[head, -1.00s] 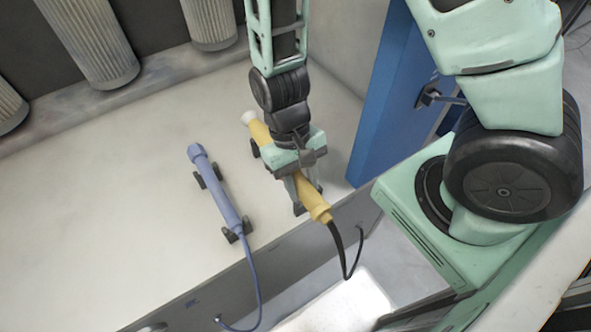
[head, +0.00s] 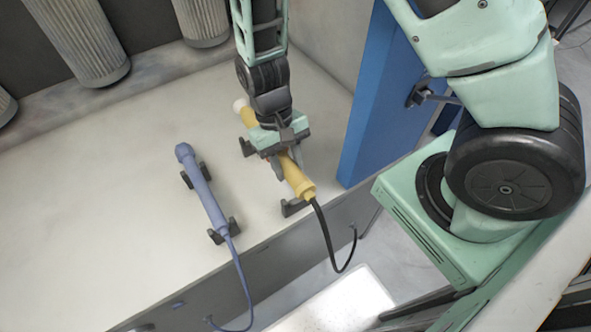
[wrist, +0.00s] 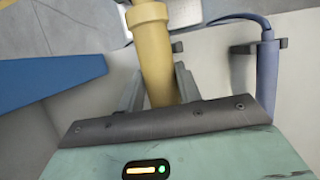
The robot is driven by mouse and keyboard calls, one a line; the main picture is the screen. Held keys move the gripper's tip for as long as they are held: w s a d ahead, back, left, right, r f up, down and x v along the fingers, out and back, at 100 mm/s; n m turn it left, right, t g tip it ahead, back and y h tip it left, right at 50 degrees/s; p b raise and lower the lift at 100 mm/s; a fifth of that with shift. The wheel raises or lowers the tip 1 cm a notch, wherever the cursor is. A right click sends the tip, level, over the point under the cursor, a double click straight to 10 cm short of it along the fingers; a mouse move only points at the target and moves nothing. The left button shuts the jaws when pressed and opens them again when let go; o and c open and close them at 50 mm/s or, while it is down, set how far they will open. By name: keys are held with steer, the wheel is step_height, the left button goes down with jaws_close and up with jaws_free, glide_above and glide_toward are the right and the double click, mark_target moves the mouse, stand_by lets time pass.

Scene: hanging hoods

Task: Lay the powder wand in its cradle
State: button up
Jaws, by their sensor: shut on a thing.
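The yellow powder wand (head: 298,180) is held slantwise in my gripper (head: 284,163), which is shut around its body. Its pale tip points to the back and its black cord hangs over the front edge. A cradle with a dark back rest (head: 247,148) and a dark front rest (head: 293,207) stands under and beside the wand. The wand's front end appears above the front rest; whether it touches either rest cannot be told. In the wrist view the yellow wand (wrist: 153,55) runs between my fingers, with part of a dark rest (wrist: 177,47) beside it.
A blue wand (head: 205,190) lies in its own cradle to the left; it also shows in the wrist view (wrist: 267,75). A blue panel (head: 370,100) stands close on the right. Pleated filters (head: 85,45) hang at the back. The pale floor (head: 90,200) at left is clear.

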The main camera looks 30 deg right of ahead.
steer(key=w, duration=0.1)
steer(key=w+f, duration=0.1)
steer(key=w+b, duration=0.1)
steer(key=shift+w+f, duration=0.25)
steer(key=shift+w, duration=0.1)
steer(key=shift+s+f+b, duration=0.1)
steer(key=shift+f+b, duration=2.15)
steer(key=shift+f, duration=0.45)
steer(key=o, duration=1.2)
steer(key=shift+c, duration=0.2)
steer(key=b+v, duration=0.1)
steer(key=v, duration=1.6)
steer(key=shift+r, duration=0.2)
